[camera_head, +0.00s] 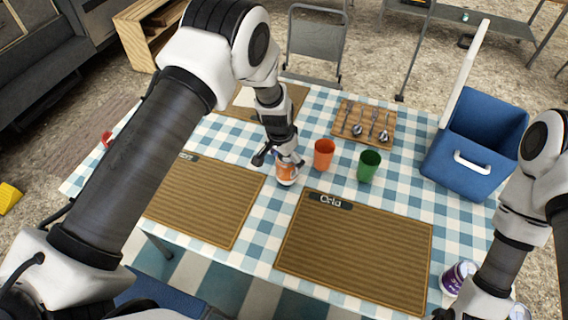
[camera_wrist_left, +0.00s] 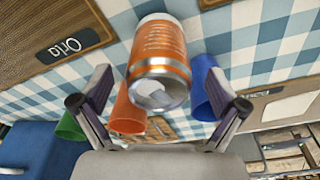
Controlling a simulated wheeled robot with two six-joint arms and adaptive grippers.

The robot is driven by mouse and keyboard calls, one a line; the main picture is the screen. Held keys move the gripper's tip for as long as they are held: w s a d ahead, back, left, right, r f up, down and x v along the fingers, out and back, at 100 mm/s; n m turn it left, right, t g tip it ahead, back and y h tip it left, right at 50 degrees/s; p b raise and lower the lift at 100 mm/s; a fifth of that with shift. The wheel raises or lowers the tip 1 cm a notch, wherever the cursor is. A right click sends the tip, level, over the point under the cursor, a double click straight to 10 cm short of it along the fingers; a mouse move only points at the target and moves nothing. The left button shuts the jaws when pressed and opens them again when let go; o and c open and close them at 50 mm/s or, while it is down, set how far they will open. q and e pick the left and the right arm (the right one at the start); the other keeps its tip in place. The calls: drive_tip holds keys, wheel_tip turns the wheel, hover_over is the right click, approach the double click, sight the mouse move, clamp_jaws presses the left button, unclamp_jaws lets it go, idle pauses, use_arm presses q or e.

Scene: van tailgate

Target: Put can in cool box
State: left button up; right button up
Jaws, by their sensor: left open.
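An orange and silver can (camera_head: 287,174) stands on the checked tablecloth, partly covered by my left gripper (camera_head: 279,159). In the left wrist view the can (camera_wrist_left: 160,55) is between the two spread fingers, with visible gaps on both sides. My left gripper is open and not closed on it. The blue cool box (camera_head: 468,163) stands at the table's right end with its white lid (camera_head: 464,70) raised and its white handle facing front. My right arm reaches down at the lower right; its gripper (camera_head: 446,312) is largely cut off by the bottom edge.
An orange cup (camera_head: 323,154) and a green cup (camera_head: 369,165) stand right of the can. A blue cup (camera_wrist_left: 203,86) shows in the wrist view. Brown placemats (camera_head: 353,250) and a cutlery board (camera_head: 362,122) lie on the table. A purple-labelled container (camera_head: 457,277) is near my right arm.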

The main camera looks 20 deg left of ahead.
use_arm(q)
drive_tip(key=f, duration=0.2)
drive_tip(key=w+f+p, duration=0.1)
drive_tip(key=f, duration=0.1)
drive_tip(key=shift+d+f, duration=0.1)
drive_tip(key=shift+d, duration=0.15)
drive_tip(key=shift+s, duration=0.15)
drive_tip(key=c, duration=1.7)
drive_tip(key=shift+r, duration=0.2)
